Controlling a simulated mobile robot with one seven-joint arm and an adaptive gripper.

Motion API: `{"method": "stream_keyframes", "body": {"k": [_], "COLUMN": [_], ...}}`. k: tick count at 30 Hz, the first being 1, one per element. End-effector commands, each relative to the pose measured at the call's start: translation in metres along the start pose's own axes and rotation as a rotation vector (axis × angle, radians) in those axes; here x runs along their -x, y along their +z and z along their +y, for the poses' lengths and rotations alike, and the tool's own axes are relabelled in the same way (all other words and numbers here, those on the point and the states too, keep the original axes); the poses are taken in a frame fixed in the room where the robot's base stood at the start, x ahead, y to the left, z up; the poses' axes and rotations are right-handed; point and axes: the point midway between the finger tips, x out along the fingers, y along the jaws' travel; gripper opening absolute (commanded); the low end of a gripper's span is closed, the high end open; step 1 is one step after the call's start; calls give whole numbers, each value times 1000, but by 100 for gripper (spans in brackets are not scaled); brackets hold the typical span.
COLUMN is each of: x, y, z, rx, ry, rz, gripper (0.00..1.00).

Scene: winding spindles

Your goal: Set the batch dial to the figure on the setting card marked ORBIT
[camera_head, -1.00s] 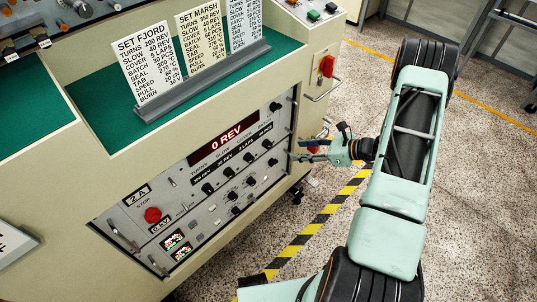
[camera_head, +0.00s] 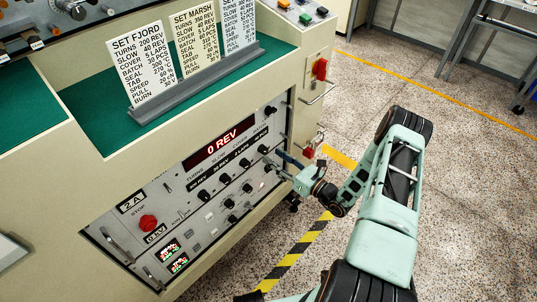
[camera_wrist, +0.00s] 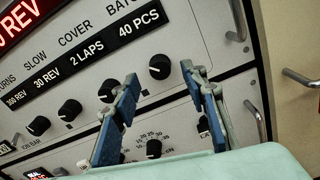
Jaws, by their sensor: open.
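The batch dial (camera_wrist: 160,66) is a black round knob, rightmost of its row, below the word BATCH and a "40 PCS" readout (camera_wrist: 139,23). In the head view the dial (camera_head: 263,149) is beside my fingertips. My gripper (camera_wrist: 159,77) is open. In the wrist view its blue fingers stand to either side of the dial; I cannot tell whether they touch it. My gripper also shows in the head view (camera_head: 273,158). Cards headed SET FJORD (camera_head: 145,72) and SET MARSH (camera_head: 194,42) stand in a holder. A third card (camera_head: 239,28) has its heading cut off; no ORBIT mark is visible.
Other knobs for cover (camera_wrist: 108,91), slow (camera_wrist: 70,110) and turns sit to the left. A lower row of knobs (camera_wrist: 153,148) is close below my fingers. Metal handles (camera_wrist: 254,118) stick out at the right. A red switch (camera_head: 320,69) is on the cabinet.

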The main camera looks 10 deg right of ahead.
Motion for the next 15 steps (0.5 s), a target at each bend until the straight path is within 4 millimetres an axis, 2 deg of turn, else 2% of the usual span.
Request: {"method": "stream_keyframes", "body": {"k": [3,6,15], "x": [-19,-29,-35], "y": [-1,-1,0], "z": [1,0,0], "rx": [1,2,0], "ry": [3,2,0], "rz": [1,1,1], "gripper": [40,40,40]}}
